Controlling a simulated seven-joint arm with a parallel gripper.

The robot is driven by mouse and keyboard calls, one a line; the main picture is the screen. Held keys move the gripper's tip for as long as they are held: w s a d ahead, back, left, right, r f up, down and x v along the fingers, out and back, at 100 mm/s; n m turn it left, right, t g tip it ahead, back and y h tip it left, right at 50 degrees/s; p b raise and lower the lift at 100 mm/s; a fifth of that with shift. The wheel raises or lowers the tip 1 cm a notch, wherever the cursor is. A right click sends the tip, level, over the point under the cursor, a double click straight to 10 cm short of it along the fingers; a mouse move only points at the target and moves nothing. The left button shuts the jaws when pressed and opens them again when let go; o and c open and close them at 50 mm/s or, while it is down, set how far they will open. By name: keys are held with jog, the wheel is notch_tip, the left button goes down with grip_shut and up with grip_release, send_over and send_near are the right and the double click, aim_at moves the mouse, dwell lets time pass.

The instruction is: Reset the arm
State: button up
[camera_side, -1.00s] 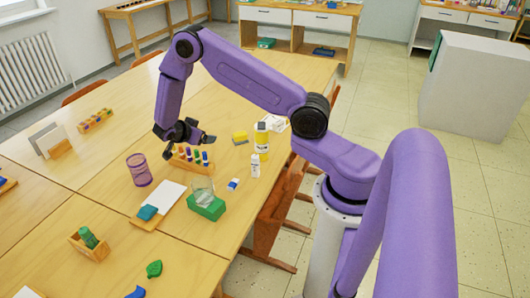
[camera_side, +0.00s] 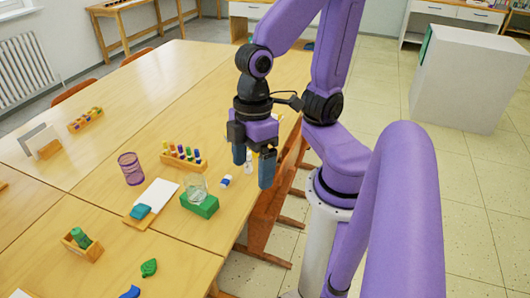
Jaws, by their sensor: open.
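My purple arm is folded up and back over the near right part of the table. My gripper (camera_side: 253,170) points straight down above the table's right edge. Its two dark blue fingers are apart, and I see nothing held between them. A white bottle (camera_side: 248,163) shows behind the fingers; I cannot tell how close it is to them. A yellow-labelled bottle seen earlier is mostly hidden behind the gripper.
The wooden table (camera_side: 190,255) carries a glass (camera_side: 195,188) on a green block (camera_side: 201,206), a purple mesh cup (camera_side: 131,169), a rack of coloured markers (camera_side: 184,160), an eraser (camera_side: 226,181) and a white pad (camera_side: 157,193). A wooden chair (camera_side: 268,218) stands beside the table's right edge.

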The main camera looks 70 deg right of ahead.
jog(key=d, duration=0.1)
jog(key=s+d+n+h, duration=0.1)
jog(key=d, duration=0.1)
jog(key=shift+s+d+r, duration=0.1)
jog(key=shift+s+d, duration=0.1)
jog(key=shift+d, duration=0.05)
